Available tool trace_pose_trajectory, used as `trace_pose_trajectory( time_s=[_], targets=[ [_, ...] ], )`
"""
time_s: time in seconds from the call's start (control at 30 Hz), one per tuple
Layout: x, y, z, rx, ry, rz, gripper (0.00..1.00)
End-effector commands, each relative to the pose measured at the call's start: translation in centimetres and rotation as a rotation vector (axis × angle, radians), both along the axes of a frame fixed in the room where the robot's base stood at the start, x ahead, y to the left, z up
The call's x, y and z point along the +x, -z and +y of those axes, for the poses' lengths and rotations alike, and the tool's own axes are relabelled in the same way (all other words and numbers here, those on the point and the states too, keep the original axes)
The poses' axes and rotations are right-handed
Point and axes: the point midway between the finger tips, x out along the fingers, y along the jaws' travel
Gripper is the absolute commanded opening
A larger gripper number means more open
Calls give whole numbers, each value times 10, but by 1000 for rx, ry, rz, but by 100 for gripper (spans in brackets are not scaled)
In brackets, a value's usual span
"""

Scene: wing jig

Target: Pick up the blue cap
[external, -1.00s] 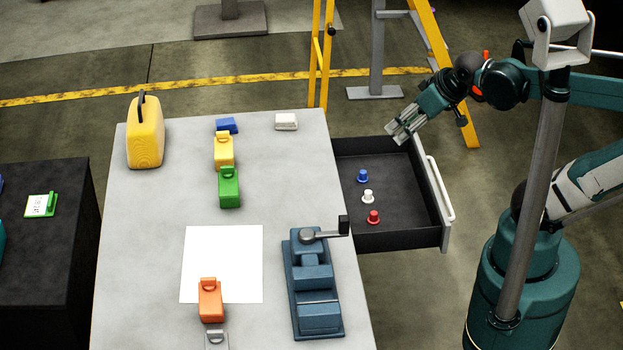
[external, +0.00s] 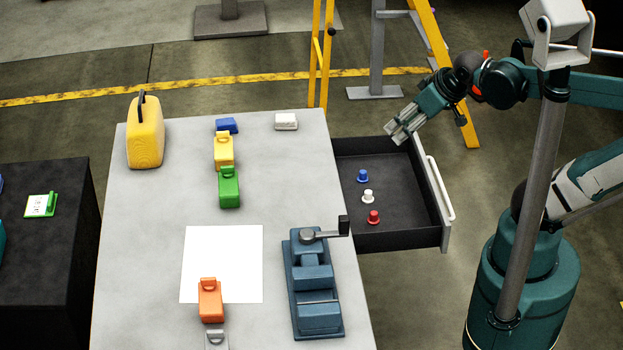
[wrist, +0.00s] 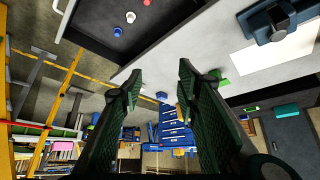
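The blue cap (external: 362,176) stands in the open dark drawer (external: 405,200), at the back of a row with a white cap (external: 367,196) and a red cap (external: 373,217). My gripper (external: 393,136) is above the far right part of the drawer, to the upper right of the blue cap and apart from it. In the wrist view the blue cap (wrist: 118,32) shows near the top, beyond the fingers. My gripper (wrist: 157,82) is open there, with nothing between its two fingers.
The drawer has a light handle (external: 440,188) at its right. On the table (external: 150,230) stand a blue vise (external: 313,285), a yellow can (external: 145,132) and several coloured blocks. A yellow ladder frame (external: 448,70) stands behind my gripper.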

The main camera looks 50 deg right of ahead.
Motion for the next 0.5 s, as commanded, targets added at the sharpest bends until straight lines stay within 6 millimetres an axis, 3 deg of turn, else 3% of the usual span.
trace_pose_trajectory(
  time_s=[0.5],
  targets=[
    [42, 6, -17, 93, 178, 78, 32]
  ],
)
